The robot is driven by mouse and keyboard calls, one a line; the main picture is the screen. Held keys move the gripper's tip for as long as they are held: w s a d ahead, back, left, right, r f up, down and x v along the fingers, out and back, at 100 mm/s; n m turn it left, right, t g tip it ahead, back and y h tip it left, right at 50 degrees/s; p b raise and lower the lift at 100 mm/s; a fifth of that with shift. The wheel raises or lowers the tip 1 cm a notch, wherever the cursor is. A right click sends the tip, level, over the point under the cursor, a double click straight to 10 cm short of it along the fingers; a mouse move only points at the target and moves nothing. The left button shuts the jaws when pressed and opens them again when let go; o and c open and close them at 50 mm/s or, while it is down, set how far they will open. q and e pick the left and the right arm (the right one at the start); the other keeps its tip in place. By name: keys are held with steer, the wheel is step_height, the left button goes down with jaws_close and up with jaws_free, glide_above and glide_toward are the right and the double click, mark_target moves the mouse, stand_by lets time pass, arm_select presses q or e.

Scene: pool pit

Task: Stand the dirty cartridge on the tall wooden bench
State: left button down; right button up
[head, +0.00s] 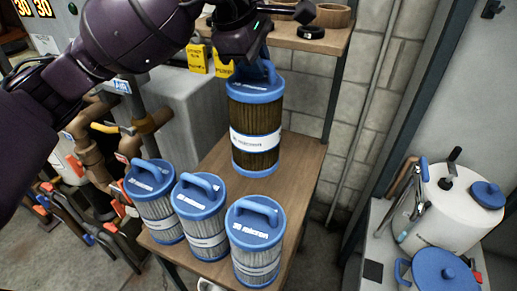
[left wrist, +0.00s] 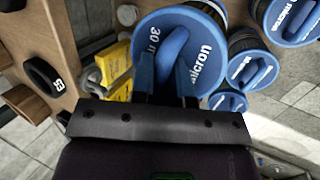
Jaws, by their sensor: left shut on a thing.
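The dirty cartridge (head: 255,125) has brown pleats, a white label band and blue end caps. It is upright over the back part of the wooden bench (head: 219,165). Its base is at or just above the wood; I cannot tell whether it touches. My left gripper (head: 256,66) is shut on the blue handle at its top. In the left wrist view the fingers (left wrist: 166,76) straddle the handle of the blue "30 micron" cap (left wrist: 205,60). My right gripper is not in view.
Three clean white-pleated cartridges (head: 153,200) (head: 202,215) (head: 255,241) stand along the front of the bench. A wooden shelf (head: 290,38) with bowls is behind. Yellow boxes (head: 197,58) are at back left. A white tank (head: 450,205) stands at right.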

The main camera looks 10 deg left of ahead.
mark_target(256, 124)
arm_select(q)
step_height(256, 124, down, 17)
steer(key=shift+f+p, duration=0.2)
steer(key=shift+p, duration=0.2)
steer(key=shift+f, duration=0.1)
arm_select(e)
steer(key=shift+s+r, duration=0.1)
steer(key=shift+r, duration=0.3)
arm_select(q)
steer(key=c, duration=1.6)
jaws_free()
steer(key=shift+f, duration=0.2)
steer(key=o, duration=0.5)
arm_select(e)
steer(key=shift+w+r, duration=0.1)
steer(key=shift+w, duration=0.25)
